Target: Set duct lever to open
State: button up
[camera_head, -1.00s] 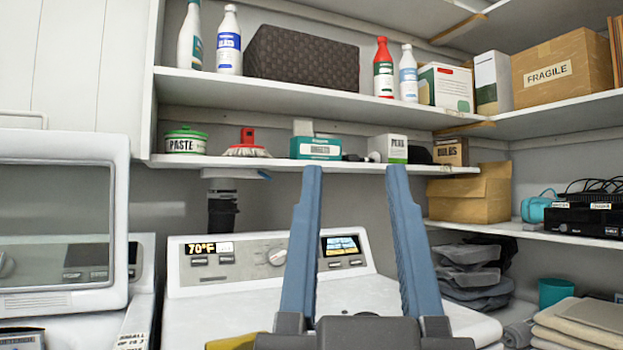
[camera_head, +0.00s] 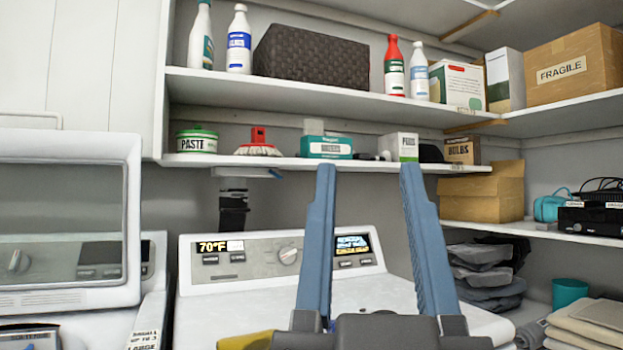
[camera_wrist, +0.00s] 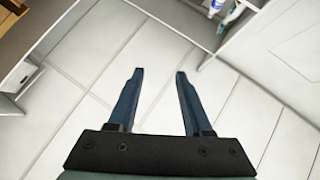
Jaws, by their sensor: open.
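A small blue lever (camera_head: 277,173) sticks out at the right end of a pale fitting (camera_head: 246,171) under the lower shelf; I take it to be the duct lever. A black duct hose (camera_head: 233,208) hangs below the fitting, behind the white machine. My gripper (camera_head: 369,167) is open and empty, its two blue fingers pointing up and forward. In the head view its tips are to the right of the lever, not touching it. The wrist view shows the gripper (camera_wrist: 158,73) open over a white panelled surface; the lever is not seen there.
The lower shelf (camera_head: 350,164) holds a paste tin (camera_head: 197,141), a red brush (camera_head: 258,141) and boxes. A white machine with a dial (camera_head: 288,254) stands below; another with a glass door (camera_head: 67,220) is at left. Folded cloths (camera_head: 590,325) lie at lower right.

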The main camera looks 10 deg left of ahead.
aim_at(270, 173)
jog(key=i+l+u, duration=0.1)
jog(key=i+l, duration=0.25)
jog(key=i+l+u, duration=0.15)
jog(key=i+l, duration=0.15)
jog(key=i+l+u, duration=0.1)
jog(key=i+l, duration=0.2)
jog(key=l, duration=0.25)
jog(key=i+u, duration=0.1)
jog(key=i, duration=0.5)
